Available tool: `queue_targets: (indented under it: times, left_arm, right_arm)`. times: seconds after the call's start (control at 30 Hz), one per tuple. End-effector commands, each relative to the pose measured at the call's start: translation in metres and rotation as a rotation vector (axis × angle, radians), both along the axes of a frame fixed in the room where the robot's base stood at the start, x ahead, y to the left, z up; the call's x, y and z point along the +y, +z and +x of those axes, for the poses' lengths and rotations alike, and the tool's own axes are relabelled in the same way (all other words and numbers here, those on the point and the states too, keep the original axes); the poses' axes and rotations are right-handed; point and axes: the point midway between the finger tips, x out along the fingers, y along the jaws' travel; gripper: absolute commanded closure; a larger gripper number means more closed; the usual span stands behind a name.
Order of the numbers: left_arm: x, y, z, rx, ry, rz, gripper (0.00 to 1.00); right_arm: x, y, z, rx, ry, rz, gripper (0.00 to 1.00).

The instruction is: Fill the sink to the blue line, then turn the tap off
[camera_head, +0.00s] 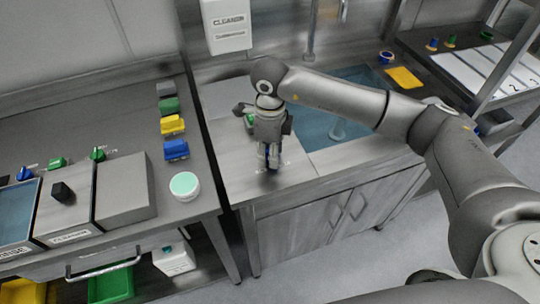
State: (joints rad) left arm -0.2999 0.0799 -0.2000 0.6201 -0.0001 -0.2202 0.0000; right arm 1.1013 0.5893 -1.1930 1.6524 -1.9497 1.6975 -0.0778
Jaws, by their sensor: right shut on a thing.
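The sink (365,77) is set in the counter at the centre right, with a blue surface inside; whether this is water cannot be told. I cannot make out a blue line. The tap (310,35) is a grey upright pipe behind the sink. My right gripper (271,158) points down over the counter left of the sink, its arm crossing in front of the basin. A small green part (250,120) shows beside the gripper. My left gripper is out of view.
The left bench holds coloured blocks (174,149), a round pale-green-topped pot (185,186) and a machine with knobs (97,153). A yellow sponge (403,77) lies right of the sink. A white cleaner dispenser (227,25) hangs on the wall. Open floor lies in front.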

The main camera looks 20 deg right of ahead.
Motion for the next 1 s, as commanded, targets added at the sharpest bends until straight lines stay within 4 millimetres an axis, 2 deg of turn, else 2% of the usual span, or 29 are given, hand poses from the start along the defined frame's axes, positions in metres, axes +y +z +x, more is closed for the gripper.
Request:
queue_targets:
  times: [0.2, 0.67, 0.7, 0.83, 1.0]
  left_arm:
    - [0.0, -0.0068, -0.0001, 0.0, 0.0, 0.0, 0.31]
    - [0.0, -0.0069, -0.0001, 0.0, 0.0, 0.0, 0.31]
    - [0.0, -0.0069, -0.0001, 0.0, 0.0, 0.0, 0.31]
    - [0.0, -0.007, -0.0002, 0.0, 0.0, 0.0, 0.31]
    - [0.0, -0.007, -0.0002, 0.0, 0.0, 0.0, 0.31]
  right_arm:
    - [0.0001, 0.0007, 0.0011, -0.003, 0.045, 0.002, 0.88]
    - [0.0002, 0.0018, 0.0011, -0.004, 0.055, 0.001, 0.88]
    - [0.0002, 0.0018, 0.0011, -0.004, 0.055, 0.001, 0.59]
    - [0.0002, 0.0014, 0.0009, -0.003, 0.054, 0.001, 0.42]
    - [0.0001, 0.0008, 0.0005, -0.001, 0.054, 0.0, 0.42]
